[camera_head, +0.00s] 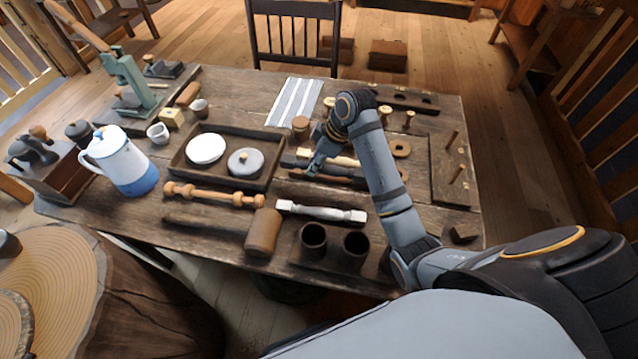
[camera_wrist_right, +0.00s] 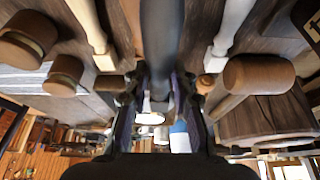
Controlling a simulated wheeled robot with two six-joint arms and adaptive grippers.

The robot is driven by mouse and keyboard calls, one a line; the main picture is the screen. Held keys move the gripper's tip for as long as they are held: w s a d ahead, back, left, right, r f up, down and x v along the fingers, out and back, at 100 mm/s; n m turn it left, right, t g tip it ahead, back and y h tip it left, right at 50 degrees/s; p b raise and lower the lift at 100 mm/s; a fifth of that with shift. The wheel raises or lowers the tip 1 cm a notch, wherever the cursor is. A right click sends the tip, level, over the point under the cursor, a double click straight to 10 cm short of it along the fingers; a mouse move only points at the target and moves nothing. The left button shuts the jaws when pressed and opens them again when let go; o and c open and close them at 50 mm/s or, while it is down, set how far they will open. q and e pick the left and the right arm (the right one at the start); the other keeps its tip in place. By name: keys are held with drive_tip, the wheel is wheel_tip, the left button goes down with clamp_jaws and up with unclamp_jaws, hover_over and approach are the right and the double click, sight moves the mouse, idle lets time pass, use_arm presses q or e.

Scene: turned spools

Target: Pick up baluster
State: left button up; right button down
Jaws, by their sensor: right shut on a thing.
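My right gripper (camera_head: 313,169) reaches down over the middle of the table. It is shut on a long dark rod (camera_head: 345,178). In the right wrist view, the dark rod (camera_wrist_right: 162,45) runs between the two fingers (camera_wrist_right: 160,95). I cannot tell whether it is a turned baluster, or whether it is clear of the table. An orange-brown turned piece (camera_head: 213,195) lies to the left. A pale wooden piece (camera_head: 340,160) lies just behind the rod. My left gripper is not in view.
A wooden mallet (camera_head: 263,232) and two dark cups (camera_head: 355,247) are at the front edge. A tray (camera_head: 178,160) holds a white plate and a grey lid. A white-and-blue pot (camera_head: 122,165) stands left. Small spools stand behind the gripper.

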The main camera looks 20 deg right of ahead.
drive_tip(key=w+r, duration=0.2)
drive_tip(key=w, duration=0.3)
drive_tip(key=w+d+r+b, duration=0.1)
drive_tip(key=w+r, duration=0.2)
drive_tip(key=w, duration=0.2)
drive_tip(key=shift+w+r, duration=0.3)
drive_tip(key=shift+r, duration=0.05)
